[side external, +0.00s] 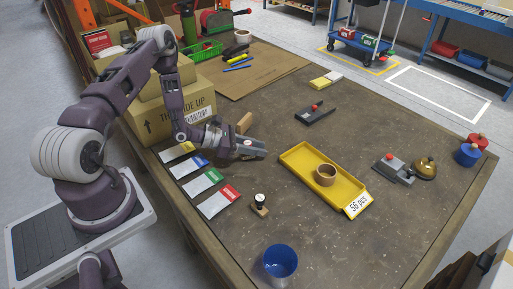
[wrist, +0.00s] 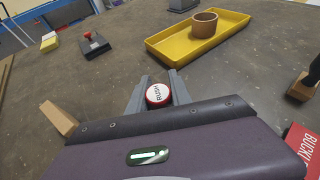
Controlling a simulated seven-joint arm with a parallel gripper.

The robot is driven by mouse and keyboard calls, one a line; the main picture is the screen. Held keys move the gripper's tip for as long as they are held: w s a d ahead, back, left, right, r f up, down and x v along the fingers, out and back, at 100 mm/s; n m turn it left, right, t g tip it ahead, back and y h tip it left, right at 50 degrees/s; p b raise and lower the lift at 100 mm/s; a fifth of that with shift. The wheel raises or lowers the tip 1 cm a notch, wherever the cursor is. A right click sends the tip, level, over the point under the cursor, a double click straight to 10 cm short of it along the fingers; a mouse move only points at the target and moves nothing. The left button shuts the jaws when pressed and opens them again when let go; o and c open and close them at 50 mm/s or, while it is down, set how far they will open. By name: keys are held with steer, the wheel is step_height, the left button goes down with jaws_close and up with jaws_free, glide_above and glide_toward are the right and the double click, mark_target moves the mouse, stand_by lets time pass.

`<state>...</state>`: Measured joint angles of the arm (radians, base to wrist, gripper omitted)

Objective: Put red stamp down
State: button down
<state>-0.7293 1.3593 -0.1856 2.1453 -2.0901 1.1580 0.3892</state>
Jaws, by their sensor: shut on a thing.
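My gripper (side external: 264,153) is low over the middle left of the table, shut on the red stamp (wrist: 158,95). The stamp shows in the wrist view as a round white face reading "RUSH" with a red rim, between the two grey fingers (wrist: 155,90). In the side external view it is mostly hidden by the fingers. I cannot tell whether its underside touches the table. A row of cards lies just in front of my gripper: yellow, blue (side external: 188,166), green (side external: 203,181) and red (side external: 218,201). A black-knobbed wooden stamp (side external: 260,204) stands right of the red card.
A yellow tray (side external: 296,157) with a brown ring (side external: 325,175) stands to the right. A wooden block (side external: 244,122) is close behind my gripper. A blue cup (side external: 280,262) stands near the front edge; cartons (side external: 180,115) are at the left. Bare table lies between gripper and tray.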

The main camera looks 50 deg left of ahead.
steer(key=shift+f, duration=0.1)
steer(key=c, duration=1.2)
jaws_free()
steer(key=shift+o, duration=0.2)
